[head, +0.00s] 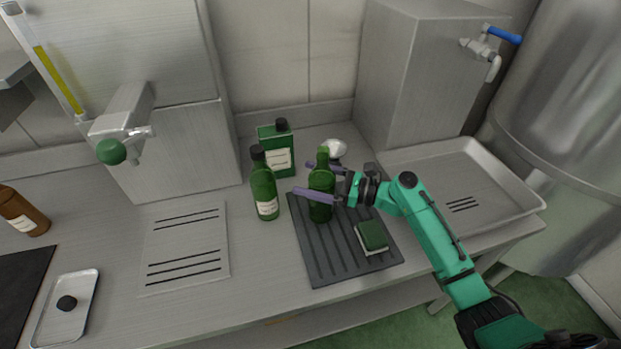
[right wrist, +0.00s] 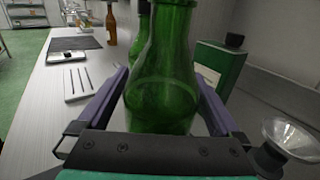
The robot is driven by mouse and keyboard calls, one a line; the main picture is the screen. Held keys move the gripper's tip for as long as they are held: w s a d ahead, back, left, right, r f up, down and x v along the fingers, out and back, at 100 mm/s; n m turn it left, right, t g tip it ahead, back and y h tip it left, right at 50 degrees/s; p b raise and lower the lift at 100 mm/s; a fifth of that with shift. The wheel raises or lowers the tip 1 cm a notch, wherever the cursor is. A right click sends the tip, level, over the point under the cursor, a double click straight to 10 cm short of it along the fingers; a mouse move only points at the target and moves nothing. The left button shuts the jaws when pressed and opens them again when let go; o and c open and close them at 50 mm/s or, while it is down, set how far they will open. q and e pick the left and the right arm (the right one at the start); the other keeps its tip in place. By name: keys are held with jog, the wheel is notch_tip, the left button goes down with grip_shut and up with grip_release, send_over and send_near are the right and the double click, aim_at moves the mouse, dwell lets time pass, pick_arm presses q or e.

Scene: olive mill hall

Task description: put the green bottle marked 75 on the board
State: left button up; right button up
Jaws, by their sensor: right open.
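A green bottle (head: 321,182) without a visible label stands upright on the back part of the dark ribbed board (head: 321,262). My right gripper (head: 301,177) is open, with one finger on each side of this bottle. In the right wrist view the bottle (right wrist: 163,85) fills the space between the fingers. A second green bottle (head: 264,188), with a dark cap and a pale label, stands on the counter just left of the board. I cannot read a 75 on either bottle. My left gripper is not in view.
A green sponge-like block (head: 372,236) lies on the board's right part. A square green tin (head: 275,151) and a shiny funnel-like piece (head: 335,149) stand behind. A steel tray (head: 440,165) is at right. The counter left of the board is clear around a slotted plate (head: 185,244).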

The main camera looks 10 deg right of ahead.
jog(key=b+v, duration=0.3)
jog(key=v, duration=0.9)
